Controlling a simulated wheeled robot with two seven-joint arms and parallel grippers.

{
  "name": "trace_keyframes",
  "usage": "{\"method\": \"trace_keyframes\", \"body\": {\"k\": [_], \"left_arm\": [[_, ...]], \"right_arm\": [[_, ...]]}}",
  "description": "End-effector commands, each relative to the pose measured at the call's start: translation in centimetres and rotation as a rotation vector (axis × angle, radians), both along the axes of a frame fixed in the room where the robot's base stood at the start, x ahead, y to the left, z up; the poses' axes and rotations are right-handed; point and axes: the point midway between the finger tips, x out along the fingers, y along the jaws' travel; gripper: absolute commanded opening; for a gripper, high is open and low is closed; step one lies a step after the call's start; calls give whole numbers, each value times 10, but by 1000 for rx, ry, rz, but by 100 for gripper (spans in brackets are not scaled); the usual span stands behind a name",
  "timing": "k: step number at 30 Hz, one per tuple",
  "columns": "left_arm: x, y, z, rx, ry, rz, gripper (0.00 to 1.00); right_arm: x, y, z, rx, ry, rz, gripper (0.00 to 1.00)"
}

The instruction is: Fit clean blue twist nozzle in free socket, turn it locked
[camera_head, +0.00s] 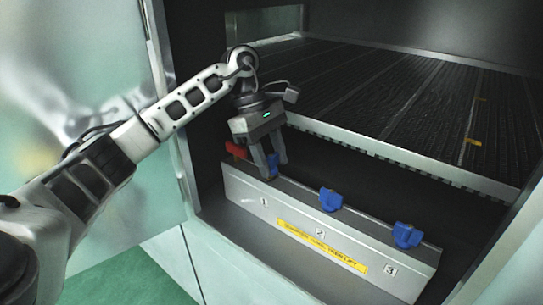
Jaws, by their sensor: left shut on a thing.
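A grey metal rail (232,184) is marked 1, 2 and 3 on its front face. My left gripper (268,174) points down over position 1 and is shut on a blue nozzle (273,161), which shows only in part between and beside the fingers. The nozzle is at the rail's top edge; whether it is seated or turned I cannot tell. Blue nozzles stand on the rail at position 2 (330,199) and position 3 (407,235). My right gripper is not in view.
A red part (236,149) lies just left of my left gripper, behind the rail's left end. A dark slatted bed (400,100) with a metal edge lies behind the rail. Cabinet walls close in at the left and right. A yellow label (322,246) is on the rail.

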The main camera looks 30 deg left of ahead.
Motion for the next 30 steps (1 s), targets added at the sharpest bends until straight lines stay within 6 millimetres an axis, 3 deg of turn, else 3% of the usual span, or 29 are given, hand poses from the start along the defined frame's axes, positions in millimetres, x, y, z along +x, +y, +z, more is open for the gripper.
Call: {"method": "trace_keyframes", "body": {"k": [22,23,25,30], "left_arm": [[0,0,-20,0,0,0,19],[0,0,-20,0,0,0,44],[0,0,-19,0,0,0,63],[0,0,-19,0,0,0,67]], "right_arm": [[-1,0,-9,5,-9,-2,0],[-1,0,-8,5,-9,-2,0],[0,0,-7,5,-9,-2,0],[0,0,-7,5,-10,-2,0]]}}
